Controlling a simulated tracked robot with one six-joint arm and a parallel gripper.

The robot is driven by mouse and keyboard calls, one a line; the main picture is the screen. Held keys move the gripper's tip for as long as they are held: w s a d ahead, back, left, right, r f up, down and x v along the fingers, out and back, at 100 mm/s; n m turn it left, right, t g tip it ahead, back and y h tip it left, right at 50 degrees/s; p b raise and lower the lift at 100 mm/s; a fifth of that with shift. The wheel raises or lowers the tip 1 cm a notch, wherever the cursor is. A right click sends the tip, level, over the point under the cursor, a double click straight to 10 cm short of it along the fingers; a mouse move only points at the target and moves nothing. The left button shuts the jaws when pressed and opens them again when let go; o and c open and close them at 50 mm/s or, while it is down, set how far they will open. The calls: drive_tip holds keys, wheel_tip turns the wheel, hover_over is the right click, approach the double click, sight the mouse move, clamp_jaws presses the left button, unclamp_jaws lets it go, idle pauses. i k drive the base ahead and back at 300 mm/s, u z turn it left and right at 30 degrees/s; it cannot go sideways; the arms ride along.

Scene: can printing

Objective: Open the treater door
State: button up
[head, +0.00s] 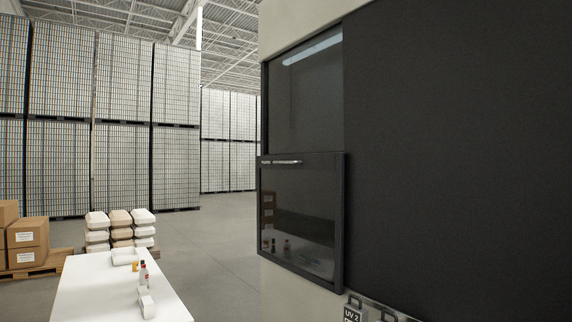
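A dark-framed door panel with glass (300,222) is on the side of a large machine at the right. A short silver handle (281,161) lies along its top edge. Above the panel is a dark, window-like area (305,105) with a bright light strip near its top; I cannot tell whether it is glass or an opening. No label names the treater door. My gripper is not in view, so its distance from the handle does not show.
A white table (90,290) with small bottles stands at lower left. Cartons (25,240) on a pallet and stacked white and tan containers (120,228) are beyond it. Tall can pallets (120,110) stand behind. A "UV 2" tag (352,313) is low right. Floor (215,255) is clear between.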

sight(300, 198)
drive_tip(key=u, duration=0.5)
drive_tip(key=i, duration=0.7)
drive_tip(key=u, duration=0.6)
drive_tip(key=i, duration=2.1)
drive_tip(key=z, duration=0.9)
drive_tip(key=i, duration=0.7)
drive_tip(key=z, duration=0.55)
